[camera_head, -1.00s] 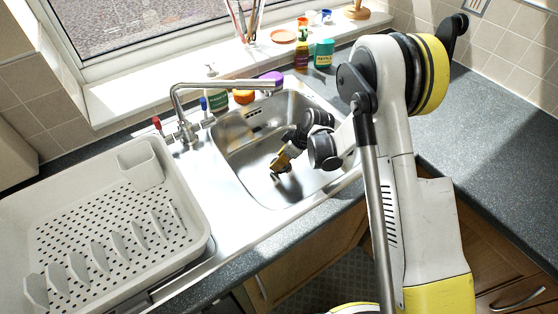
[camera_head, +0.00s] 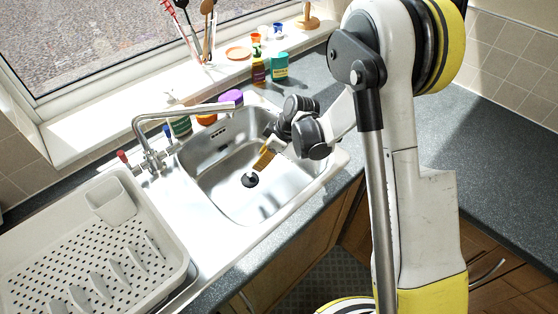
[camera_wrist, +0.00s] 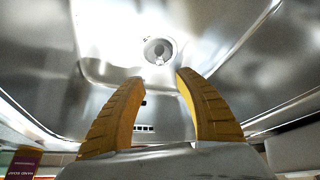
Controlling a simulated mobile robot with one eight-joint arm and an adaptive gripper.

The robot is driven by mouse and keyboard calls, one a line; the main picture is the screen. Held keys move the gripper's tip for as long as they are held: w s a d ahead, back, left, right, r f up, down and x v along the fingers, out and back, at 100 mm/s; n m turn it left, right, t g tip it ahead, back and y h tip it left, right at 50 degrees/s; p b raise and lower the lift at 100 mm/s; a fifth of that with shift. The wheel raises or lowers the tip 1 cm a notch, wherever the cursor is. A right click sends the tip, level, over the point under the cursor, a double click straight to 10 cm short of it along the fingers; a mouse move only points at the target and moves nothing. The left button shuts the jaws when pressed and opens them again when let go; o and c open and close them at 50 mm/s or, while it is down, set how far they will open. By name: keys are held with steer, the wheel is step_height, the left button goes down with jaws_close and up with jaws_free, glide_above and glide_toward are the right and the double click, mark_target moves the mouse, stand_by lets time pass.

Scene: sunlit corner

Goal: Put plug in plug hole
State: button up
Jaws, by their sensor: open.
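The plug hole (camera_head: 253,182) is a dark round spot in the sink floor in the head view. A small pale piece shows at its left side; I take it for the plug (camera_head: 247,178). In the wrist view the plug hole (camera_wrist: 148,45) is a metal ring beyond my fingertips, with a grey round piece in its middle that may be the plug. I cannot tell if it sits fully flush. My gripper (camera_head: 264,160), with yellow fingers, is inside the basin above and to the right of the hole. In the wrist view my gripper (camera_wrist: 157,78) is open and empty.
The steel basin (camera_head: 215,185) has walls close around my gripper. A tap (camera_head: 185,112) reaches over its back edge. A white dish rack (camera_head: 60,240) stands at the left. Bottles (camera_head: 278,67) stand behind. Dark worktop (camera_head: 480,150) is free at the right.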

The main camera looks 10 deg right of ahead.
steer(key=s+d+r+m+t+h, duration=0.1)
steer(key=s+d+r+m, duration=0.3)
steer(key=r, duration=0.5)
steer(key=s+d+r+m+t+h, duration=0.1)
steer(key=s+d+r+m, duration=0.15)
steer(key=s+r, duration=0.45)
steer(key=s+d+r+m+t+h, duration=0.1)
steer(key=s+d+r+m, duration=0.2)
steer(key=s, duration=0.4)
steer(key=s+d+r+m+t+h, duration=0.1)
steer(key=s+d+r+m, duration=0.2)
steer(key=s, duration=0.3)
steer(key=shift+s+d+r+t+h, duration=0.35)
steer(key=shift+d+r+t+h, duration=0.05)
steer(key=shift+d+r, duration=0.15)
